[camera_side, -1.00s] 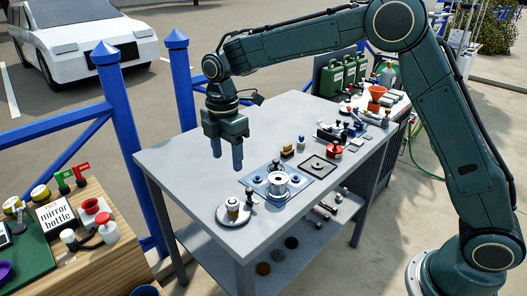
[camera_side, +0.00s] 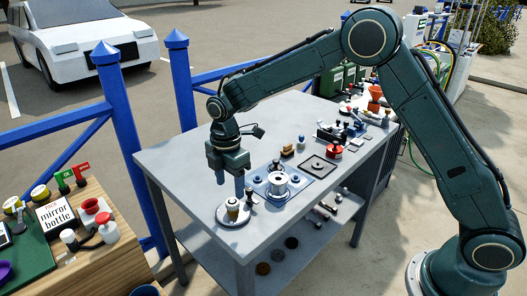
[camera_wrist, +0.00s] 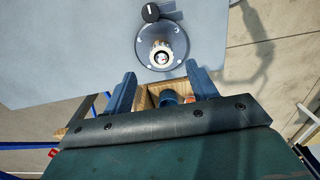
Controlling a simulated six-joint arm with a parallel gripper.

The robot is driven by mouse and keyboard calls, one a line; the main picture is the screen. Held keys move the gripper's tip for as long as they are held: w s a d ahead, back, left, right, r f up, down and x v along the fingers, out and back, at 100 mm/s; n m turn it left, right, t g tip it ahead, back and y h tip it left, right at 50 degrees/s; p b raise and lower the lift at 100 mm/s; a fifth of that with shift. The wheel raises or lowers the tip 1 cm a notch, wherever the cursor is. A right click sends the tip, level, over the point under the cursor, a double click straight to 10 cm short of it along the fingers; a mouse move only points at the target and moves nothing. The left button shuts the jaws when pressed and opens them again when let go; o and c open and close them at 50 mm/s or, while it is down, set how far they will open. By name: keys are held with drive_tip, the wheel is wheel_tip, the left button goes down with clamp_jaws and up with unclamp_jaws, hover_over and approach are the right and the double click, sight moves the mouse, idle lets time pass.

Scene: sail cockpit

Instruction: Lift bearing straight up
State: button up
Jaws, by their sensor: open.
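A small round metal part (camera_wrist: 162,54) with a ring-like top, which looks like the bearing, stands on a round grey plate (camera_wrist: 146,36) in the wrist view.
A black knob (camera_wrist: 150,12) stands at the plate's edge. Right of the plate, a silver cylinder (camera_side: 277,181) sits on a blue base. A dark square plate (camera_side: 317,166) and a red pot (camera_side: 334,152) are farther back. The left tabletop is clear.

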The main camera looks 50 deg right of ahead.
sight(232, 199)
drive_tip(key=shift+s+f, duration=0.15)
drive_tip(key=shift+f, duration=2.4)
drive_tip(key=c, duration=1.1)
